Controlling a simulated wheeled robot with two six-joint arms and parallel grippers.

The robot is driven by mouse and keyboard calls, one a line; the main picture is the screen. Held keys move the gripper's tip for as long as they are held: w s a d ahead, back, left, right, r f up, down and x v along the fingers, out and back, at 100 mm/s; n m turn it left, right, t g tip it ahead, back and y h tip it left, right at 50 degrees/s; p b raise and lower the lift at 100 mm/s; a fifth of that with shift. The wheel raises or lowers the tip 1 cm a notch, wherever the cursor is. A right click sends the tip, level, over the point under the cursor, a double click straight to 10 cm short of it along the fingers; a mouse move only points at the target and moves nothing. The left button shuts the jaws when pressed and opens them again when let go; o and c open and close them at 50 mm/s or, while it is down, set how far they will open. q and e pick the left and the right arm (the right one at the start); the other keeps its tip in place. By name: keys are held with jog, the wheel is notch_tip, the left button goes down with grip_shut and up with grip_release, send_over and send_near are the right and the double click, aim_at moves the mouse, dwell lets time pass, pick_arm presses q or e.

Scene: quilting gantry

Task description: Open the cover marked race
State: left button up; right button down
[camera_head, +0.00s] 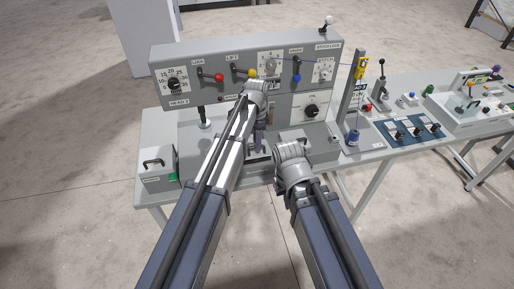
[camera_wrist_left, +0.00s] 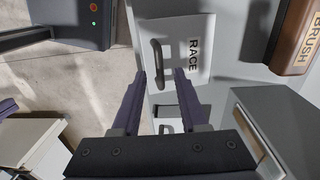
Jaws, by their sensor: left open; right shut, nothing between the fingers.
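The cover marked RACE (camera_wrist_left: 205,30) is a pale grey panel in the left wrist view, with a dark bar handle (camera_wrist_left: 158,62) beside its black label. It looks closed. My left gripper (camera_wrist_left: 160,76) is open, its two purple fingers apart, one on each side of the handle's near end. I cannot tell whether they touch it. In the head view my left gripper (camera_head: 260,136) points down in front of the machine, and my arm hides most of the cover. My right gripper (camera_head: 293,154) is lower and to the right; its fingers are mostly hidden by its own wrist.
A brown block marked BRUSH (camera_wrist_left: 293,38) sits beside the cover. Behind my arms stands a grey control panel (camera_head: 207,95) with knobs and levers. A blue switch plate (camera_head: 412,131) is at right.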

pick_arm(q)
jog(key=shift+f, duration=0.4)
grip_shut()
dwell(1.2)
